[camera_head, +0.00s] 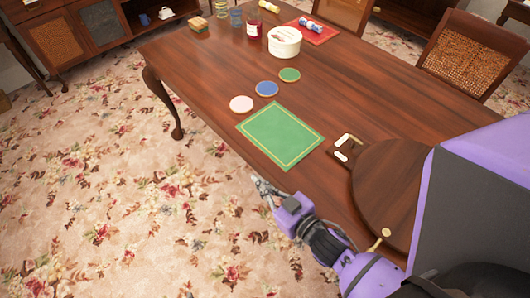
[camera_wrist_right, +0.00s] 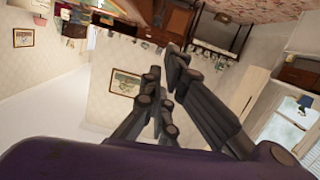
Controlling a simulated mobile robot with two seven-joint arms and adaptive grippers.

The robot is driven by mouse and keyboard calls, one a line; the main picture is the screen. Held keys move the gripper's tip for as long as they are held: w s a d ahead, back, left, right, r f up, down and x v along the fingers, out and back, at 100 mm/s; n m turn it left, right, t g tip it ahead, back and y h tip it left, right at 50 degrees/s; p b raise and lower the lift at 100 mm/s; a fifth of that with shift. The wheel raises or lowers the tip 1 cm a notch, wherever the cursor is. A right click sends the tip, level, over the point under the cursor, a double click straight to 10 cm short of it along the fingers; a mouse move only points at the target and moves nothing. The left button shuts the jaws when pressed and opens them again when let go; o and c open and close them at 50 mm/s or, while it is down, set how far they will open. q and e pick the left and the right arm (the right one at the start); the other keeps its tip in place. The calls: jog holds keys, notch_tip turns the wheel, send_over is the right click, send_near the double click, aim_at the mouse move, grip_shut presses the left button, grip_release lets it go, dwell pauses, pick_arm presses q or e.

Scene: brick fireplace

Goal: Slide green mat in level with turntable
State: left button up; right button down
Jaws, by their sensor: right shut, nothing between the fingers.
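The green mat (camera_head: 281,134) lies flat on the wooden table, with a thin yellow border line, its near corner by the table's front edge. The round dark wooden turntable (camera_head: 385,190) sits to its right on the table, partly hidden behind my right arm and purple body part. My right gripper (camera_head: 262,186) is beyond the table's front edge, over the floor side, just below and left of the mat's near corner, apart from it. Its fingers are shut and empty; they also show in the right wrist view (camera_wrist_right: 165,75). My left gripper is not in view.
A small tray with white pieces (camera_head: 344,148) lies between mat and turntable. Pink (camera_head: 241,104), blue (camera_head: 267,88) and green (camera_head: 290,75) coasters lie behind the mat. A white round tub (camera_head: 284,42), jars and a red mat (camera_head: 312,31) stand farther back. Chairs line the far side.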

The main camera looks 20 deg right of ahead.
jog(key=w+a+r+n+g+y+b, duration=0.1)
jog(key=w+a+r+n+g+y, duration=0.2)
jog(key=a+r+n+g+y, duration=0.85)
jog(key=w+d+f+n+g+h+b, duration=0.1)
jog(key=w+d+f+n+g+h, duration=0.15)
jog(key=d+h, duration=0.45)
jog(key=w+d+f+n+g+h+b, duration=0.1)
jog(key=w+d+f+n+g+h, duration=0.2)
jog(key=d+h, duration=0.45)
jog(key=shift+t+y, duration=0.4)
jog(key=shift+y, duration=0.5)
jog(key=f, duration=0.6)
jog(key=w+d+f, duration=0.1)
jog(key=f, duration=0.3)
jog(key=shift+w+d, duration=0.1)
jog(key=shift+d, duration=0.3)
jog(key=shift+d+f, duration=0.1)
jog(key=shift+d, duration=0.25)
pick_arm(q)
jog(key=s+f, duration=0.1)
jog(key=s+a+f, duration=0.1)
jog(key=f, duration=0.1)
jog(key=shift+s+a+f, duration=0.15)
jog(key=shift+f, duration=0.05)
